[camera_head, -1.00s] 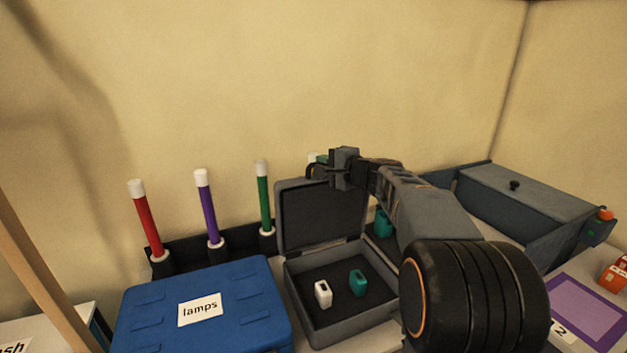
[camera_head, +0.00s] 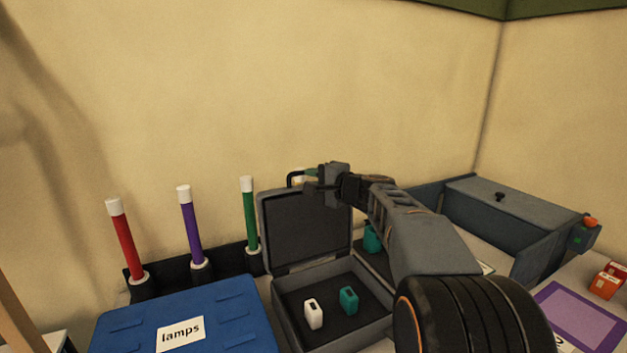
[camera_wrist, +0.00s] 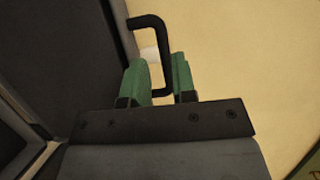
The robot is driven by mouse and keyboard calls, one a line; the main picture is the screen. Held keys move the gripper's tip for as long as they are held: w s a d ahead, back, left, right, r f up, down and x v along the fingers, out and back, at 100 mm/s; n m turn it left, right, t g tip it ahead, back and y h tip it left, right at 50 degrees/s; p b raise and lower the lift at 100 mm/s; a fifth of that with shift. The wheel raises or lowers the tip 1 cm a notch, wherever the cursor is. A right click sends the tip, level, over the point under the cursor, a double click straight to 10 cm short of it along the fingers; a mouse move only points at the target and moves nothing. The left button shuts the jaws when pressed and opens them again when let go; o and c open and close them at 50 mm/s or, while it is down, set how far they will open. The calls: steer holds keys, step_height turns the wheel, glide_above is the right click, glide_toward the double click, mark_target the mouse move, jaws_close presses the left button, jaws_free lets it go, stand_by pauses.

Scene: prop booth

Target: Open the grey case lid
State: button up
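The grey case (camera_head: 372,333) stands open, its lid (camera_head: 305,232) raised roughly upright at the back. A white block (camera_head: 313,314) and a teal block (camera_head: 349,300) sit on its dark floor. The lid's black handle (camera_head: 291,178) sticks out at the top edge; it also shows in the wrist view (camera_wrist: 163,55). My gripper (camera_head: 308,180) is at the lid's top edge by the handle. In the wrist view its green fingers (camera_wrist: 160,80) stand either side of the handle's bar, with a visible gap between them. The lid's hinge is partly visible.
A blue case labelled lamps (camera_head: 225,315) stands left of the grey case. Behind it, red (camera_head: 124,240), purple (camera_head: 190,228) and green (camera_head: 249,215) sticks stand in a black rack. A grey box (camera_head: 520,207) is at right. A teal object (camera_head: 372,238) stands behind my arm.

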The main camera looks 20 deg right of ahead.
steer(key=b+v, duration=0.1)
steer(key=v, duration=1.2)
steer(key=shift+s+b, duration=0.3)
steer(key=shift+s, duration=0.05)
steer(key=shift+d+r, duration=0.1)
steer(key=shift+d, duration=0.05)
